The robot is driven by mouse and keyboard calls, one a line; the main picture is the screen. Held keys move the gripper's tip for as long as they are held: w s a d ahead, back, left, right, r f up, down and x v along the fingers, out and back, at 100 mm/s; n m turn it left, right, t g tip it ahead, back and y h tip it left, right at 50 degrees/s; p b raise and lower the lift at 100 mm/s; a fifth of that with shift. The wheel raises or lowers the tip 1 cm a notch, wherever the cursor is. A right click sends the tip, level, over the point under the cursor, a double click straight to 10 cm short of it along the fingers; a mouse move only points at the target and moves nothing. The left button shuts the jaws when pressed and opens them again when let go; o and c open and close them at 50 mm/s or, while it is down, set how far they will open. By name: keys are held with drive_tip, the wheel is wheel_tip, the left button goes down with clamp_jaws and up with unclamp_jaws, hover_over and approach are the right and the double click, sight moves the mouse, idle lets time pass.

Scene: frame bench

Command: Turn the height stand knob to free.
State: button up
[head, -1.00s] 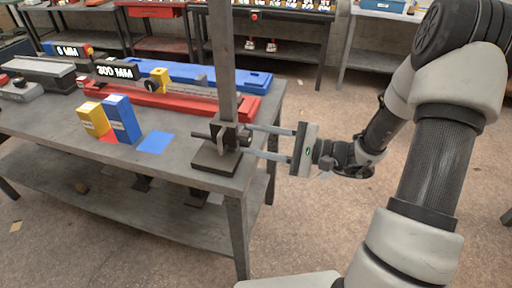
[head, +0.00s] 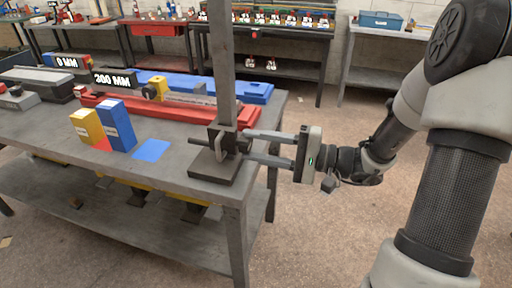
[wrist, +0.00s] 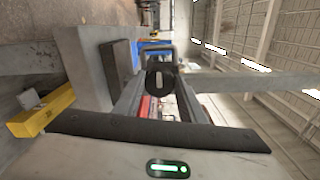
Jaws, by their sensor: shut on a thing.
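The height stand (head: 225,80) is a grey upright post on a dark square base (head: 213,168) at the bench's near right corner. A dark clamp block (head: 218,140) sits around the post's foot. Its knob is mostly hidden by the fingers in the head view. In the wrist view the knob (wrist: 160,82) is a dark round piece with a pale mark on its face, between the two fingers. My gripper (head: 248,146) reaches in level from the right and is shut on the knob. I cannot read any free or locked marking.
Yellow (head: 88,127) and blue (head: 117,125) boxes stand left of the stand, by a blue square (head: 151,150). A red rail (head: 160,108) and a long blue case (head: 255,93) lie behind. Floor right of the bench (head: 232,205) is open.

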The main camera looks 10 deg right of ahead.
drive_tip(key=shift+r, duration=0.1)
drive_tip(key=o, duration=1)
drive_tip(key=shift+o, duration=0.2)
drive_tip(key=shift+d, duration=0.15)
drive_tip(key=p+v, duration=0.2)
drive_tip(key=v, duration=1.5)
